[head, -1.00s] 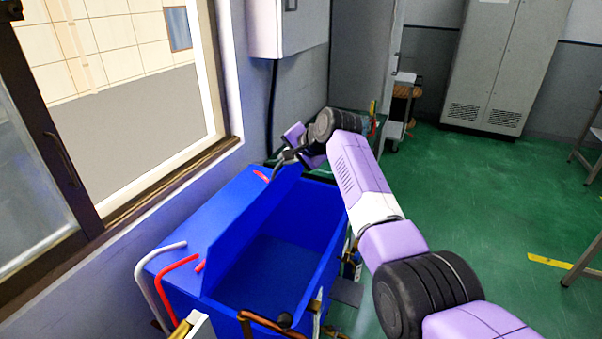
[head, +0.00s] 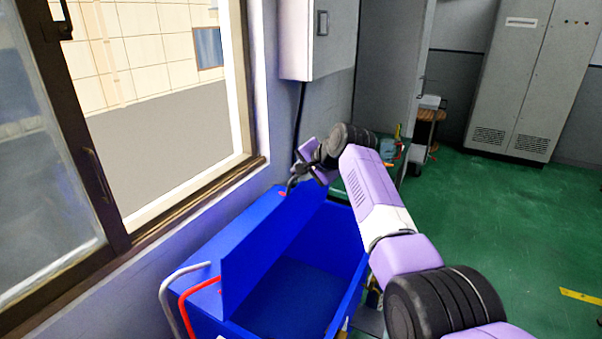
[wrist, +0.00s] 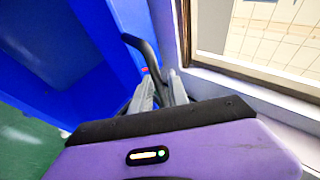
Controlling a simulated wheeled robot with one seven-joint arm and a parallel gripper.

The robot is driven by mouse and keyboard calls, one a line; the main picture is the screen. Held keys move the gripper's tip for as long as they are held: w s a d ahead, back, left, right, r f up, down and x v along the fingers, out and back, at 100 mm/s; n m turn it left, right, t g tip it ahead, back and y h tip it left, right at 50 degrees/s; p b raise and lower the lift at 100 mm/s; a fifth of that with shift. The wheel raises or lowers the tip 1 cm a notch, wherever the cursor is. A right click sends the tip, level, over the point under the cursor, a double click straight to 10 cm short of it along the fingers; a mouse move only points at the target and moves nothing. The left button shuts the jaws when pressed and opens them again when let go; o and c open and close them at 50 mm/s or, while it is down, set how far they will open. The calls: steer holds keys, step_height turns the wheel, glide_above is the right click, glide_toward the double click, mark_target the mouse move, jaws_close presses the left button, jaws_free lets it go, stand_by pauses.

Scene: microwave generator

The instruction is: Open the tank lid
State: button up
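The blue tank (head: 342,232) stands below the window, its inside showing from above. Its blue lid (head: 268,250) is raised and stands steeply on edge along the tank's left side; it also shows in the wrist view (wrist: 112,25). My gripper (head: 293,182) is at the far end of the lid. In the wrist view, a dark curved handle (wrist: 142,50) on the lid runs down between the two grey fingers of my gripper (wrist: 162,88). The fingers look close around it, though the contact itself is partly hidden.
A white pipe (head: 172,295) and a red pipe (head: 188,300) bend over the tank's near left. The window sill (head: 215,185) and wall are close on the left. A grey wall box (head: 318,40) hangs beyond. Green floor (head: 490,235) is clear on the right.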

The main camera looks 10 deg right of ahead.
steer(key=shift+o, duration=0.5)
steer(key=shift+s+d, duration=0.1)
steer(key=b+v, duration=0.1)
steer(key=v, duration=0.6)
steer(key=shift+s+r, duration=0.2)
steer(key=shift+r, duration=0.1)
